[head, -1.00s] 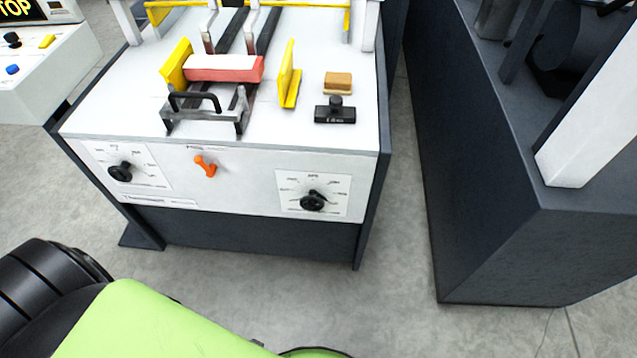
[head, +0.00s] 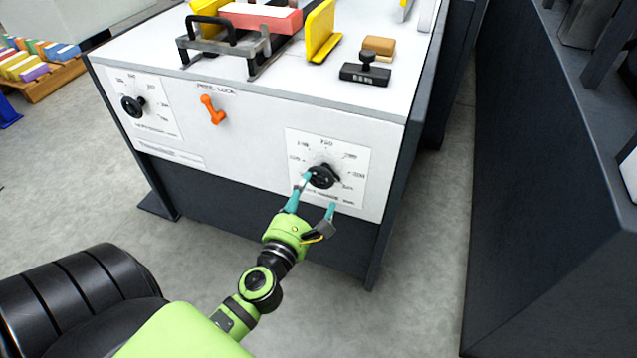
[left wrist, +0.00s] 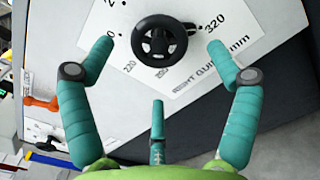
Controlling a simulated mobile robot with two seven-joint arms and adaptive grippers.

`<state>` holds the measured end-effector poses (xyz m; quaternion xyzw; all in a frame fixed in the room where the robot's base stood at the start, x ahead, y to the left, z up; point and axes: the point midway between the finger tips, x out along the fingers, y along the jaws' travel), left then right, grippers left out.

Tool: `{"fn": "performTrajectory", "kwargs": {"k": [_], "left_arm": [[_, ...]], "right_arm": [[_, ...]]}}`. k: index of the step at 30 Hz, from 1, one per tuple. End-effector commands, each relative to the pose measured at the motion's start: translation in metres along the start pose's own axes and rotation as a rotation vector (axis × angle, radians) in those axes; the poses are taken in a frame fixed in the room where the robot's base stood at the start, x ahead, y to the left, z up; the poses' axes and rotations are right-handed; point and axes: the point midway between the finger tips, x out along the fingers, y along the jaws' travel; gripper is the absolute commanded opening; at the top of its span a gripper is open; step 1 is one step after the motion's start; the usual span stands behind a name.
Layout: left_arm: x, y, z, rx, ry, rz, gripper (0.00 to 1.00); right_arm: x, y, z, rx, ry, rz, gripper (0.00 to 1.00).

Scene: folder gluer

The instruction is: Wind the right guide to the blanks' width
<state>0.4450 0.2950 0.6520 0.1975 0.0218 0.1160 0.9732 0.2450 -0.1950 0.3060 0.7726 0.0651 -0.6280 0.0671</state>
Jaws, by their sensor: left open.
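The black right-guide knob (head: 322,176) sits on a white dial plate at the right of the machine's front. My left gripper (head: 319,191) is open at this knob, with its teal fingers before the dial. In the left wrist view the knob (left wrist: 160,42) lies between and a little beyond the two outer fingers, with gaps on both sides; none visibly grips it. The yellow right guide (head: 321,30) stands on the machine top, apart from the red and white stack of blanks (head: 262,18) to its left. My right gripper is not in view.
An orange lever (head: 212,110) and a second black knob (head: 133,107) are on the front panel to the left. A black stamp (head: 366,70) and a tan block (head: 379,46) lie on top. A dark machine (head: 550,200) stands across a floor gap to the right.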

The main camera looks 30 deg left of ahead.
Motion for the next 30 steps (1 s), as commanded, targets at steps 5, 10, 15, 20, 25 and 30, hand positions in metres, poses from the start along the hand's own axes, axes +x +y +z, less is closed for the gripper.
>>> {"fn": "performTrajectory", "kwargs": {"k": [5,10,15,20,25,30], "left_arm": [[0.030,0.001,0.003,-0.003,-0.001,0.001,0.89],[0.049,0.000,0.001,-0.005,0.001,-0.001,0.89],[0.055,0.000,0.000,-0.005,0.002,-0.002,0.89],[0.055,0.000,0.000,-0.006,0.003,-0.002,0.89],[0.055,-0.001,-0.001,-0.006,0.003,-0.002,0.33],[0.054,-0.001,-0.002,-0.006,0.006,-0.002,0.32]], "right_arm": [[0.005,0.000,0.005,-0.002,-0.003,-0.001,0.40],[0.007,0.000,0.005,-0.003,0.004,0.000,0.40],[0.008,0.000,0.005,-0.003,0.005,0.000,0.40],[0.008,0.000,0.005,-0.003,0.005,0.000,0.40],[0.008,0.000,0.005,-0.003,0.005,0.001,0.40],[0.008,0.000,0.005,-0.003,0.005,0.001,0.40]]}}
